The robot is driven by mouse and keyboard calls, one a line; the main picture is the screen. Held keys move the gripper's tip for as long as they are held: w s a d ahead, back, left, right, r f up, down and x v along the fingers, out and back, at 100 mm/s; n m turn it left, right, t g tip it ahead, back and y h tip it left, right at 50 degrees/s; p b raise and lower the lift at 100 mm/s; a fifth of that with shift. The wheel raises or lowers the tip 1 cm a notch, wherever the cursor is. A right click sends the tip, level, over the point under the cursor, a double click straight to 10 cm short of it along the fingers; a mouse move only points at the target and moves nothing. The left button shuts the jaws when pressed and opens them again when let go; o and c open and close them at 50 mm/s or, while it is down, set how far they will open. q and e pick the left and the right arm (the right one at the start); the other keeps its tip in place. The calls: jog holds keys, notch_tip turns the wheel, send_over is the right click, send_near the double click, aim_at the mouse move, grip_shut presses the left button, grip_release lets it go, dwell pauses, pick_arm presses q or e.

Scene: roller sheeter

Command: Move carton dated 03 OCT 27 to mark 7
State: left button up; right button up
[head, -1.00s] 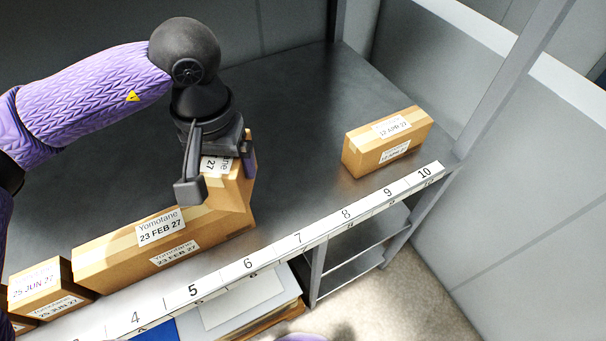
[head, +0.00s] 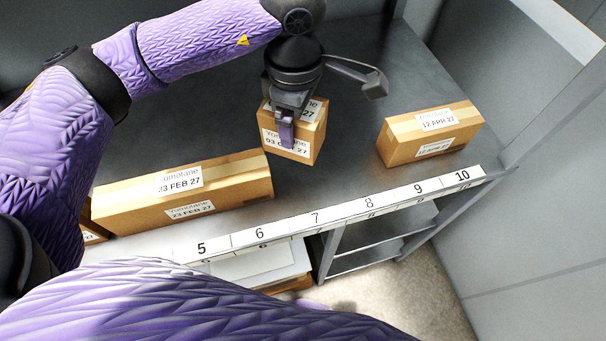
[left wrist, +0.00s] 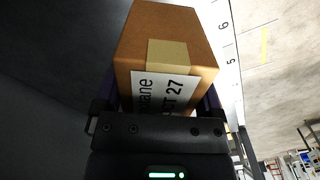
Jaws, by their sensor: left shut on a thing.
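The carton dated 03 OCT 27 (head: 304,145) is a small brown box with white labels, part of its date hidden by a finger. It is behind mark 7 (head: 316,217), set back from the shelf's front strip. My left gripper (head: 293,122) comes down on it from above and is shut on it, one finger against its labelled front. The left wrist view shows the carton (left wrist: 160,25) between the fingers, its label partly readable. I cannot tell whether the carton touches the shelf. My right gripper is not in view.
A long 23 FEB 27 carton (head: 235,182) lies to the left, behind marks 5 and 6. A 12 APR 27 carton (head: 405,150) stands to the right. Another carton (head: 92,233) is partly hidden at far left. The shelf (head: 345,165) behind mark 8 is clear.

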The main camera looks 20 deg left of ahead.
pick_arm(q)
jog(key=n, duration=0.4)
jog(key=d+f+n, duration=0.1)
jog(key=n, duration=0.1)
jog(key=shift+w+n, duration=0.3)
jog(key=shift+w, duration=0.1)
jog(key=shift+n, duration=0.4)
notch_tip(320, 180, down, 10)
jog(key=shift+f+b, duration=0.1)
jog(key=shift+b, duration=1.1)
jog(key=o, duration=1.1)
jog(key=shift+f, duration=0.1)
jog(key=shift+o, duration=0.6)
notch_tip(320, 180, up, 12)
jog(key=shift+f+p, duration=0.25)
jog(key=shift+p, duration=0.95)
jog(key=shift+r, duration=0.5)
jog(key=shift+f, duration=0.1)
